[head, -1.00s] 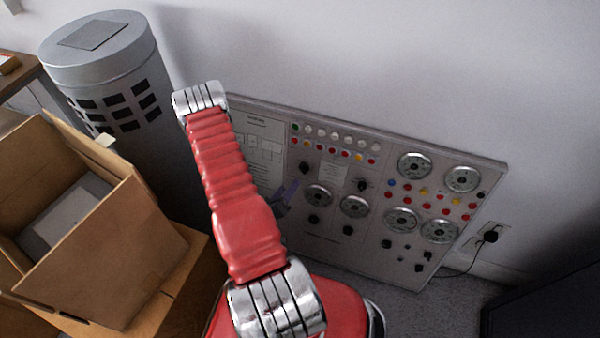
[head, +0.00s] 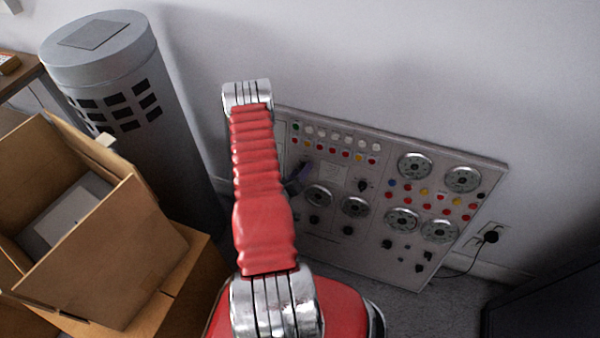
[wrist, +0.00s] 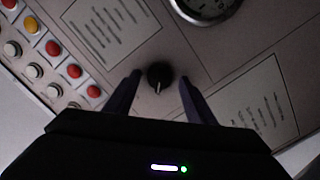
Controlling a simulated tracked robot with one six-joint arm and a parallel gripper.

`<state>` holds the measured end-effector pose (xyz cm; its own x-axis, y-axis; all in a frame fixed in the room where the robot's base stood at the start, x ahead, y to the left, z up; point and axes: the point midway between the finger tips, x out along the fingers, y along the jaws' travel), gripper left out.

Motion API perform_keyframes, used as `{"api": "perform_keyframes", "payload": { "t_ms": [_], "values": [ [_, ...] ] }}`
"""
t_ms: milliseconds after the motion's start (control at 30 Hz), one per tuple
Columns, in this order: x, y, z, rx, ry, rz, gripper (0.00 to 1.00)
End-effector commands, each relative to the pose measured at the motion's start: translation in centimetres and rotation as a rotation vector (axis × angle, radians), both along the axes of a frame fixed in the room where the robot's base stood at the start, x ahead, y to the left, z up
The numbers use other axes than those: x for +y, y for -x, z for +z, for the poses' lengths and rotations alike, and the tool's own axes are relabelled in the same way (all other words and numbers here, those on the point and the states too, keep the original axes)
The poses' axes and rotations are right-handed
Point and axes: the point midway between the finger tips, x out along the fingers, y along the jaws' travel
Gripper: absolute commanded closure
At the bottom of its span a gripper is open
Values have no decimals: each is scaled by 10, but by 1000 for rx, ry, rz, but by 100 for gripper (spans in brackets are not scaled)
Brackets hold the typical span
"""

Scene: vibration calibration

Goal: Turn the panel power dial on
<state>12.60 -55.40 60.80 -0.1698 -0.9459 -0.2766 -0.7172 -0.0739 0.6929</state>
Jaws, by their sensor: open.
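The control panel (head: 395,270) leans against the wall, with rows of coloured buttons, round gauges and several black knobs. In the wrist view a black dial (wrist: 160,73) with a white pointer mark sits on the panel (wrist: 190,55); the mark points toward the bottom of the picture. My gripper (wrist: 160,80) is open, with one dark finger on each side of the dial and gaps visible at both sides. I cannot tell how deep the fingertips are relative to the dial. In the head view my gripper (head: 298,178) shows only partly beside my red arm, in front of the panel's left half.
A grey cylinder (head: 160,80) stands at the left behind open cardboard boxes (head: 100,265). A black plug (head: 491,237) sits in a wall socket right of the panel. A dark object (head: 550,310) is at the lower right. Printed labels (wrist: 110,30) flank the dial.

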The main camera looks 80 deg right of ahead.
Motion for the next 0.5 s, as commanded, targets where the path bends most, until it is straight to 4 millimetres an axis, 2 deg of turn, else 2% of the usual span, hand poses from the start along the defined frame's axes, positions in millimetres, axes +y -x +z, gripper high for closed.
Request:
{"api": "perform_keyframes", "payload": {
  "t_ms": [233, 500],
  "values": [
    [0, 0, 0, 0, 0, 0, 50],
    [0, 0, 0, 0, 1, -1, 69]
  ]
}}
